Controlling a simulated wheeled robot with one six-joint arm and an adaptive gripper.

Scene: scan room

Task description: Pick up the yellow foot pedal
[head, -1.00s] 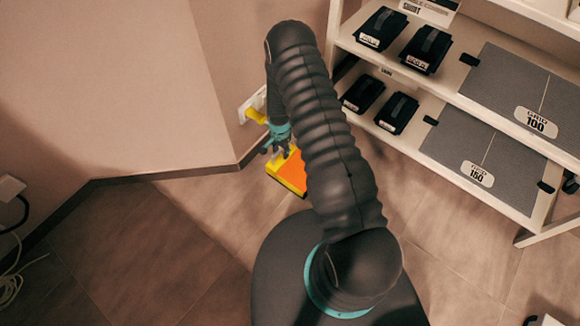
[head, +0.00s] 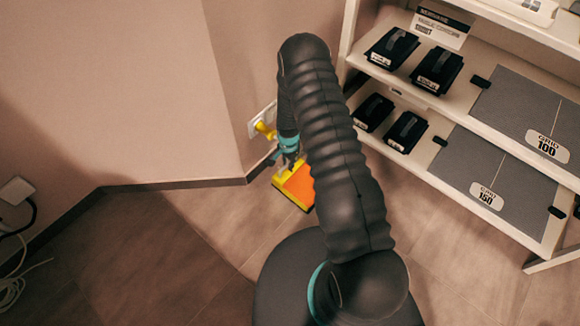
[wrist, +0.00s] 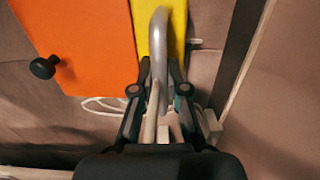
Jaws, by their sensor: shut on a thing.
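The yellow foot pedal (head: 292,187) has a yellow body and an orange top plate. In the head view it is below the wall outlet, partly hidden behind my arm. In the wrist view its orange plate (wrist: 85,45) with a black knob fills the upper left, with a yellow strip (wrist: 176,30) and a grey metal bar handle (wrist: 160,50) beside it. My gripper (wrist: 160,90) is shut on the pedal's grey handle, which runs between its fingers. My gripper also shows in the head view (head: 292,162), at the pedal's upper edge.
A white shelf unit (head: 455,105) stands at the right, with black cases and grey grid panels. A wall outlet with a yellow plug (head: 264,129) is just above the pedal. A cable (head: 14,285) lies at the far left.

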